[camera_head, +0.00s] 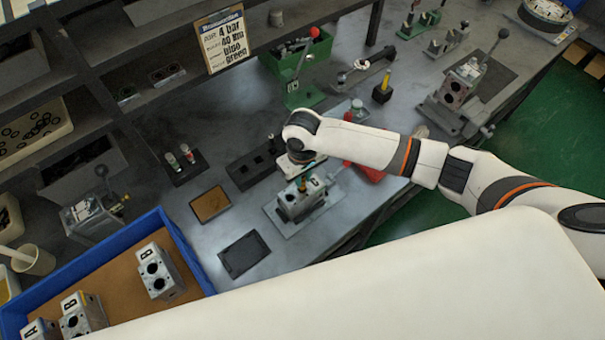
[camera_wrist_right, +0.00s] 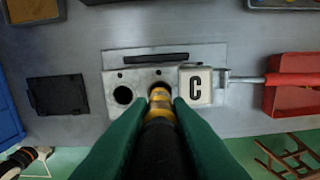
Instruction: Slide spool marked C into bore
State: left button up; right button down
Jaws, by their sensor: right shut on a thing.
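The valve block marked C (camera_wrist_right: 195,87) sits in a grey clamp fixture, its bored face toward the wrist camera. It has two bores: an open dark left bore (camera_wrist_right: 123,95) and a right bore (camera_wrist_right: 160,88). My right gripper (camera_wrist_right: 158,112) has green fingers shut on a black and gold spool (camera_wrist_right: 160,103). The gold tip is lined up with the right bore; I cannot tell how far it is inside. In the head view, the block (camera_head: 297,205) is below my right gripper (camera_head: 302,172). No letter shows on the spool. My left gripper is not in view.
A black pad (camera_head: 243,255) and a brown-topped tray (camera_head: 210,204) lie left. A blue tray (camera_head: 187,255) holds other blocks. A dark rack (camera_head: 250,168) is close by.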

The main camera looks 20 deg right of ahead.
aim_at(303, 184)
jog(key=shift+f+b, duration=0.9)
jog(key=shift+f, duration=1)
jog(key=c, duration=1.3)
grip_release()
jog(key=shift+o, duration=0.2)
notch_tip(303, 184, up, 12)
jog(key=shift+b, duration=0.85)
